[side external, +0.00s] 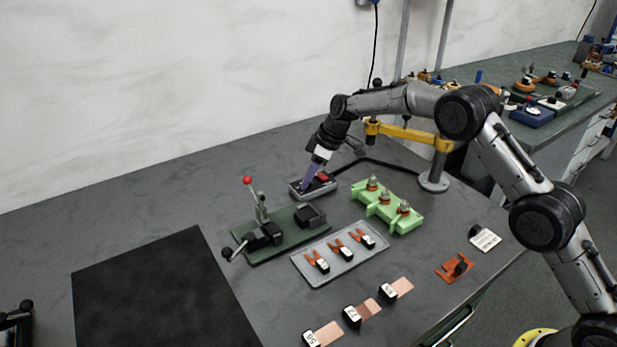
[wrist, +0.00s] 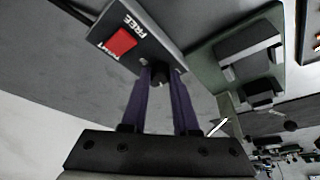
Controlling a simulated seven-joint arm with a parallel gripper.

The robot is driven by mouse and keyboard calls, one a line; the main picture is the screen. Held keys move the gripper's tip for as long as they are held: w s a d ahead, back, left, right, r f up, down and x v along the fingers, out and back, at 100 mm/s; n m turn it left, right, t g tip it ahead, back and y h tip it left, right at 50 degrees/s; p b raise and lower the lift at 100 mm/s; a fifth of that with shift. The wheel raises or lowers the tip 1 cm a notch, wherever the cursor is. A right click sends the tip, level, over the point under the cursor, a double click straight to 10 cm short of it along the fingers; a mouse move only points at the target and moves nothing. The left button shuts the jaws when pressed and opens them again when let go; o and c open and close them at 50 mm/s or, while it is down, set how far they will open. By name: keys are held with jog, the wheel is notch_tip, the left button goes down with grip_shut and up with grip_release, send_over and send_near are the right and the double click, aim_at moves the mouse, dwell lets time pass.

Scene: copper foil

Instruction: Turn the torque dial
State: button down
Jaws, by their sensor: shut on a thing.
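A small grey control box (side external: 330,190) stands on the dark bench near the back, and it fills the upper part of the wrist view (wrist: 165,35). It has a red switch (side external: 322,177), seen large in the wrist view (wrist: 121,42) beside the printed word FREE. My gripper (side external: 305,187) points down at the left end of the box. Its two purple fingers are shut on a small dark dial (wrist: 159,74) at the box's end. The fingers partly cover the dial, so its pointer or marks cannot be seen.
A green-based lever press (side external: 285,240) stands in front of the box, with a red-knobbed lever rising near my gripper. A light green fixture (side external: 385,208) is to the right. A grey tray (side external: 335,262) holds several clips. A black mat (side external: 160,300) lies at front left.

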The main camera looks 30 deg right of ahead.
jog(key=shift+m, duration=0.3)
jog(key=m+h, duration=0.1)
jog(key=m, duration=0.1)
jog(key=m+t+h, duration=0.1)
jog(key=m, duration=0.2)
jog(key=shift+s+a, duration=0.1)
jog(key=shift+a, duration=0.05)
jog(key=m+h, duration=0.1)
jog(key=m, duration=0.2)
jog(key=m+h, duration=0.1)
jog(key=m, duration=0.2)
jog(key=shift+a+m, duration=0.2)
jog(key=shift+m, duration=0.1)
jog(key=m+h, duration=0.1)
jog(key=m, duration=0.2)
jog(key=m+g+h, duration=0.1)
jog(key=m, duration=0.2)
jog(key=shift+a, duration=0.1)
jog(key=m+g, duration=0.1)
jog(key=m, duration=0.1)
jog(key=m+h, duration=0.1)
jog(key=m, duration=0.2)
jog(key=shift+w+a+g, duration=0.1)
jog(key=shift+w+g, duration=0.1)
jog(key=shift+g, duration=0.2)
jog(key=shift+m, duration=0.4)
jog(key=c, duration=0.7)
grip_release()
jog(key=shift+o, duration=0.2)
